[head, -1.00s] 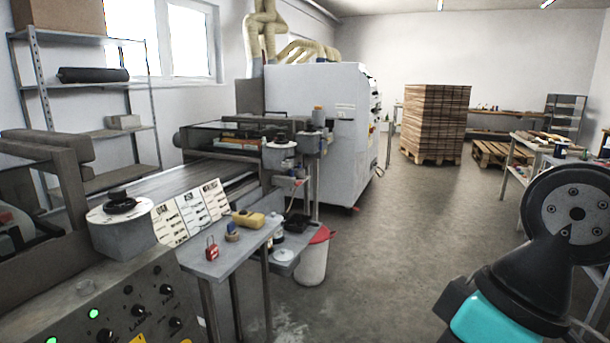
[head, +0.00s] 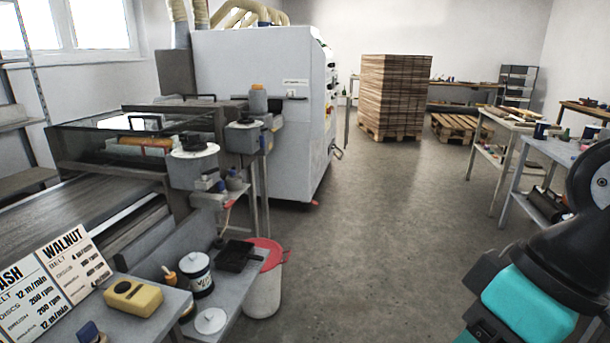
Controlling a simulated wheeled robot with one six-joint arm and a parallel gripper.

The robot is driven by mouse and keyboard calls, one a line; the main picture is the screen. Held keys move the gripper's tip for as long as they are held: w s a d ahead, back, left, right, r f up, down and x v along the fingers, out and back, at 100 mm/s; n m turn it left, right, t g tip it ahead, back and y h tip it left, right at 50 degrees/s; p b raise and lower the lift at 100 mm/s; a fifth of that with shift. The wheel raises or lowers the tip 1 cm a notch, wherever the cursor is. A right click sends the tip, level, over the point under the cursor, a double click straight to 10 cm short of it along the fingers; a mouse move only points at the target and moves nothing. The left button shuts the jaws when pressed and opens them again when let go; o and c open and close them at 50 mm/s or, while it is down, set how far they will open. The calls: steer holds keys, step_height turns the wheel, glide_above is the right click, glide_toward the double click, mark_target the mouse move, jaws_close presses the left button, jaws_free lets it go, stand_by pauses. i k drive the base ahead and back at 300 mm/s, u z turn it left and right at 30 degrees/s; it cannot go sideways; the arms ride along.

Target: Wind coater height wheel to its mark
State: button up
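A handwheel with a dark hub on a pale round dial (head: 195,149) sits on a grey post at the near end of the belt machine, left of centre. My gripper is not in view; only black and teal parts of my arm show at the lower right, well apart from the dials.
The big white machine (head: 262,120) is behind. Grey floor is clear in the middle; workbenches line the right.

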mark_target(245, 116)
steer(key=u, duration=0.25)
steer(key=i, duration=2)
steer(key=u, duration=0.6)
